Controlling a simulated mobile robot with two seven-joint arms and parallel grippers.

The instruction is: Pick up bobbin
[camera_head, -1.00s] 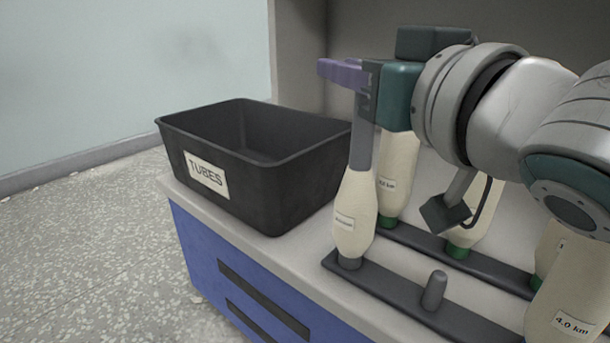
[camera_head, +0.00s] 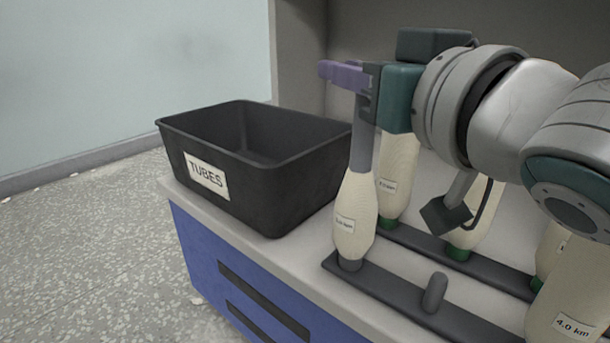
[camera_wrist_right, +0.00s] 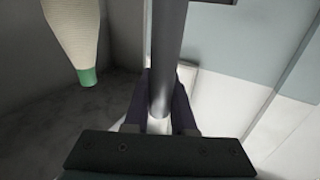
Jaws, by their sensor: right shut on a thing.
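A cream bobbin (camera_head: 354,213) with a long grey tube end stands upright at the left end of the front dark rack (camera_head: 392,296). Its base appears to rest on the rack. My right gripper (camera_head: 345,76), with purple fingers, is shut on the upper grey tube of this bobbin. In the right wrist view, the grey tube (camera_wrist_right: 166,55) runs between the two dark fingers (camera_wrist_right: 160,105). The yarn part of this bobbin is hidden there. My left gripper is not in view.
A black box (camera_head: 262,184) labelled TUBES stands left of the bobbin on the light top of a blue cabinet (camera_head: 207,262). Other cream bobbins (camera_head: 397,180) with green ends stand on the rear rack (camera_head: 410,240). A bare grey peg (camera_head: 435,293) is on the front rack.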

